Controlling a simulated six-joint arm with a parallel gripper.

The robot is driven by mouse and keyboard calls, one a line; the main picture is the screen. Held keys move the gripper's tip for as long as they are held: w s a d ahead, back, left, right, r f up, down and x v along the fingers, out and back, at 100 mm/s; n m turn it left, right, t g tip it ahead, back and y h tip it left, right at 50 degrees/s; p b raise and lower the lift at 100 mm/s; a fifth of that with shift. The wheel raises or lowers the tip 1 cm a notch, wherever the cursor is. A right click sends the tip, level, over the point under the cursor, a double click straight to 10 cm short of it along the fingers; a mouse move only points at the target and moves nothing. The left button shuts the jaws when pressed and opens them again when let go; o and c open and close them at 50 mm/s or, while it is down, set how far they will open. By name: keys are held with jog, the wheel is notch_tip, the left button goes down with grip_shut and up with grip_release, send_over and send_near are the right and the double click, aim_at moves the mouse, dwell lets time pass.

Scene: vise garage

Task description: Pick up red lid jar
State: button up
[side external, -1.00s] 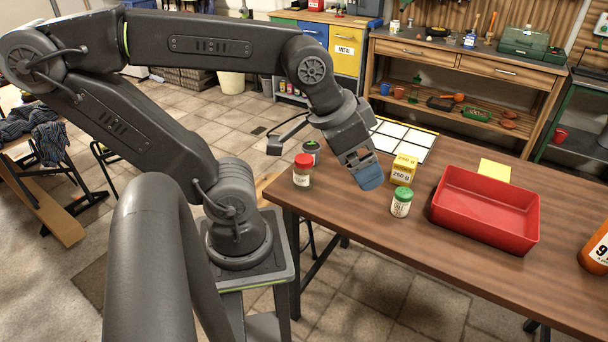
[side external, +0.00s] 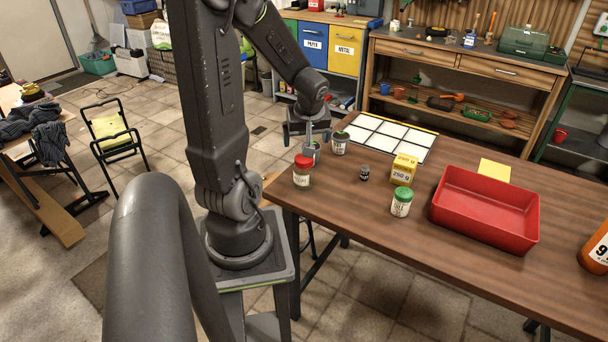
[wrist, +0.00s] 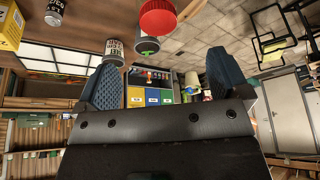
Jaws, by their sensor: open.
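The red lid jar (side external: 302,172) stands upright at the left end of the wooden table, clear glass under a red lid. In the wrist view its red lid (wrist: 158,17) is at the top middle, beyond the fingertips. My gripper (side external: 311,134) is behind the jar at the table's left end, apart from it. In the wrist view my gripper (wrist: 166,72) has its two blue fingers spread wide, with nothing between them. The side view hides most of the fingers.
A grey jar (side external: 312,152) stands just behind the red lid jar, close to my gripper. Also on the table are a white-labelled jar (side external: 340,144), a small black jar (side external: 364,173), a yellow box (side external: 403,170), a green-lidded jar (side external: 401,203) and a red tray (side external: 437,213).

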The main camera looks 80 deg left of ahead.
aim_at(304, 159)
jog(key=x, duration=1.3)
jog(key=shift+w+d, duration=0.15)
jog(key=shift+d, duration=0.05)
jog(key=c, duration=1.1)
